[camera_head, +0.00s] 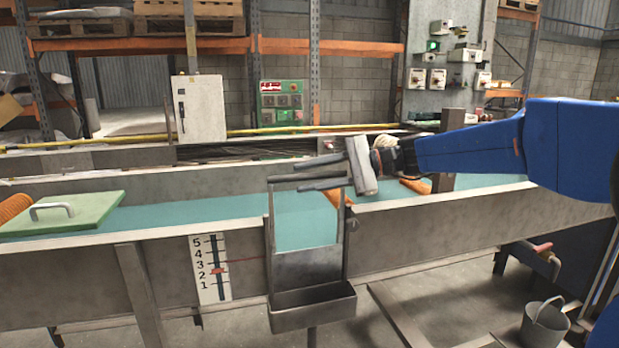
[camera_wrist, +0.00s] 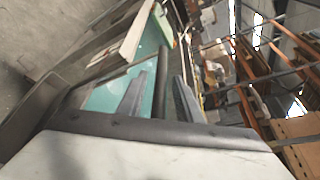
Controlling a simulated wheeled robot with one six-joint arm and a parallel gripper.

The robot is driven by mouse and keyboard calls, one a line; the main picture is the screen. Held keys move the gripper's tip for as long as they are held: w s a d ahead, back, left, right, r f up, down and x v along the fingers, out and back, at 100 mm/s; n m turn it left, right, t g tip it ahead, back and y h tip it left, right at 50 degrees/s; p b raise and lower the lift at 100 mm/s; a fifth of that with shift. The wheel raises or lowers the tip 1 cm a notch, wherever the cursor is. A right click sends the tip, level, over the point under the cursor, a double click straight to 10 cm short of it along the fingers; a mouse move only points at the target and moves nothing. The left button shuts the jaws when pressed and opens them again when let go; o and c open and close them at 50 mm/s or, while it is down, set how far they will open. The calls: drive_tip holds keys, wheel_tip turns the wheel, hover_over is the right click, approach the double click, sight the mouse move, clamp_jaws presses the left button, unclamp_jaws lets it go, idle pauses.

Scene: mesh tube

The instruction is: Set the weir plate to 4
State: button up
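The weir plate (camera_head: 305,264) is a grey metal plate upright at the near channel wall, with a frame and top bar (camera_head: 283,179) above it. A white scale (camera_head: 211,283) left of it is numbered 1 to 5. A red pointer (camera_head: 219,271) sits around 2 to 3, clearly below 4. My gripper (camera_head: 297,176) reaches in from the right, its two fingers apart above and below the top bar. In the wrist view, a dark bar (camera_wrist: 161,75) lies between the spread fingers (camera_wrist: 158,97), with gaps visible on both sides.
A tray-like lip (camera_head: 312,309) juts from the plate's bottom. A green lid (camera_head: 62,216) with a handle lies across the channel at left. Teal water fills the channel. A bucket (camera_head: 545,325) stands on the floor at lower right. Control boxes and shelves stand behind.

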clamp_jaws()
drive_tip(key=shift+r, duration=1.55)
unclamp_jaws()
drive_tip(key=v, duration=1.7)
drive_tip(key=shift+d, duration=0.2)
drive_tip(key=shift+s, duration=0.15)
